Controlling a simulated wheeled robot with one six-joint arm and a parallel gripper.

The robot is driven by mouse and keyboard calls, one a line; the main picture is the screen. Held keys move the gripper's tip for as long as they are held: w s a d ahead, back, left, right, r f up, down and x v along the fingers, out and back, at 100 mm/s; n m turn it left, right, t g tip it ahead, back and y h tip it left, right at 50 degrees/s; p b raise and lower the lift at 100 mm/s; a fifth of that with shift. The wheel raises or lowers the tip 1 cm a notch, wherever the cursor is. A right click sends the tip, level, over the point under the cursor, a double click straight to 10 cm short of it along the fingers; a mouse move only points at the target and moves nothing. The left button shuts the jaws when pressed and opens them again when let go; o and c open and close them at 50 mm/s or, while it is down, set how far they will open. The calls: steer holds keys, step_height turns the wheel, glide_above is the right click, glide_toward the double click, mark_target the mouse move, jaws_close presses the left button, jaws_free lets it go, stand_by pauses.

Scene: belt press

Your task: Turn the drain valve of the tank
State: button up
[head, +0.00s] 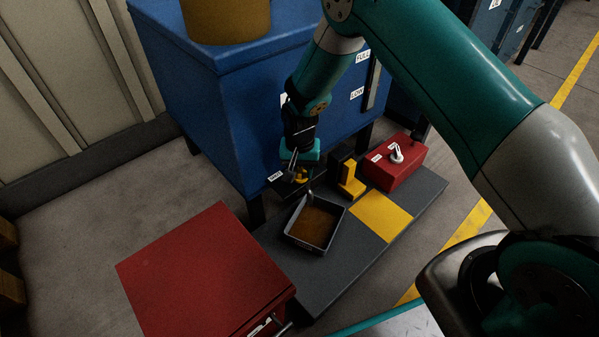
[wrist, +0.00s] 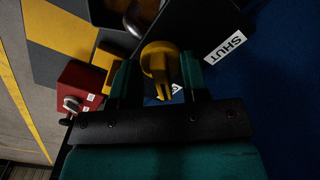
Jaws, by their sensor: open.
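The blue tank (head: 215,120) stands on legs, with a small label low on its front. The yellow drain valve handle (wrist: 160,62) sits between my open gripper's (wrist: 160,82) two fingers in the wrist view, with a finger on each side. I cannot tell whether the fingers touch it. A white SHUT label (wrist: 225,46) is beside the handle. In the head view, my gripper (head: 298,172) is low at the tank's front, partly hiding the yellow handle. A metal spout hangs below, over a dark tray (head: 327,245) holding brown liquid.
The tray stands on a dark grey platform (head: 345,268) with a yellow square (head: 381,215). Right of my gripper are a yellow block (head: 351,180) and a red box (head: 395,170) with a pale hook-shaped part on top. A red cabinet (head: 200,272) stands in front at left.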

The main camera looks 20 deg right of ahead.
jaws_close()
steer(key=shift+r+n+p, duration=0.15)
steer(key=shift+n+p, duration=0.25)
steer(key=shift+p, duration=0.1)
steer(key=n+p, duration=0.2)
steer(key=p, duration=0.1)
steer(key=shift+d+r+n, duration=0.1)
steer(key=shift+r+n, duration=0.05)
steer(key=shift+n, duration=0.15)
steer(key=n+p, duration=0.1)
steer(key=n, duration=0.1)
steer(key=n+p, duration=0.2)
steer(key=n, duration=0.1)
steer(key=shift+d+n+p, duration=0.2)
steer(key=shift+n+p, duration=0.1)
steer(key=n+p, duration=0.2)
steer(key=n, duration=0.2)
steer(key=shift+w+d+n, duration=0.1)
steer(key=shift+n, duration=0.2)
steer(key=shift+w+f+n+p, duration=0.15)
steer(key=shift+n+p, duration=0.15)
steer(key=shift+n, duration=0.8)
steer(key=shift+s+f+n+p, duration=0.1)
steer(key=shift+n+p, duration=0.15)
steer(key=shift+n, duration=0.85)
